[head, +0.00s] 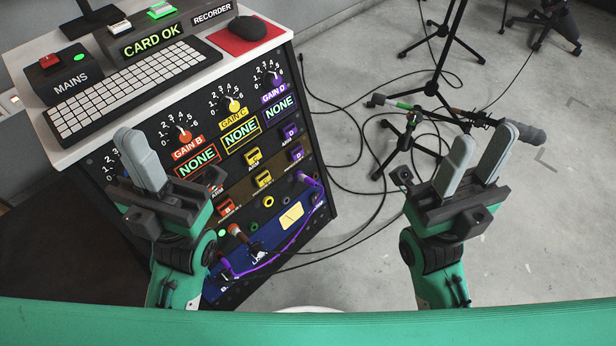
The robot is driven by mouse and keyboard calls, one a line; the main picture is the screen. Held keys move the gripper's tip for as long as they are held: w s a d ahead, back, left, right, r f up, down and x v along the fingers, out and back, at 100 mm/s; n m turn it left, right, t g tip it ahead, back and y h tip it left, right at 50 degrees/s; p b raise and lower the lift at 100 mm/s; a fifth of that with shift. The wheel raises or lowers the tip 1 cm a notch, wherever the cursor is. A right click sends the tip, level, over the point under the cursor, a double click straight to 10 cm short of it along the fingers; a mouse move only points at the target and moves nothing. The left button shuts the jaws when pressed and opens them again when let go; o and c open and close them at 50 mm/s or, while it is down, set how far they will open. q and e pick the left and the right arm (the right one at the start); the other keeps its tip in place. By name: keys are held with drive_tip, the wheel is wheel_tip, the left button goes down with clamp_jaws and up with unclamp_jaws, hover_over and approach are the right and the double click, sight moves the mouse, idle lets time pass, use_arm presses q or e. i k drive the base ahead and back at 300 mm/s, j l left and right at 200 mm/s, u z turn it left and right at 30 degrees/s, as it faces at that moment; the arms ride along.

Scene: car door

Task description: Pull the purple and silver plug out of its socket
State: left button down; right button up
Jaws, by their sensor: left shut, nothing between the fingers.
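A purple cable (262,262) runs across the lower front of the rack. Its upper right end is a small purple and silver plug (309,180) at the panel's right side. My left gripper (142,155) is shut and empty, left of the plug and in front of the panel's left part. My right gripper (476,155) is open and empty, well to the right of the plug, over the floor. Neither gripper touches the plug.
The rack's panel has gain knobs, NONE displays and coloured buttons. A keyboard (135,85), a CARD OK box (152,38), a MAINS box (65,78) and a mouse (247,29) sit on top. A tripod stand (408,125) and loose cables occupy the floor at right.

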sight(309, 181)
drive_tip(key=l+u, duration=0.15)
drive_tip(key=u, duration=0.55)
drive_tip(key=l+u, duration=0.2)
drive_tip(key=l, duration=0.35)
drive_tip(key=l+u, duration=0.25)
drive_tip(key=l, duration=0.35)
drive_tip(key=k+l+u, duration=0.2)
drive_tip(key=l, duration=0.35)
drive_tip(key=l+u, duration=0.2)
drive_tip(key=l, duration=0.35)
drive_tip(key=k+l, duration=0.1)
drive_tip(key=l, duration=0.25)
drive_tip(key=k+l, duration=0.1)
drive_tip(key=l, duration=0.2)
drive_tip(key=k+l, duration=0.1)
drive_tip(key=l, duration=0.25)
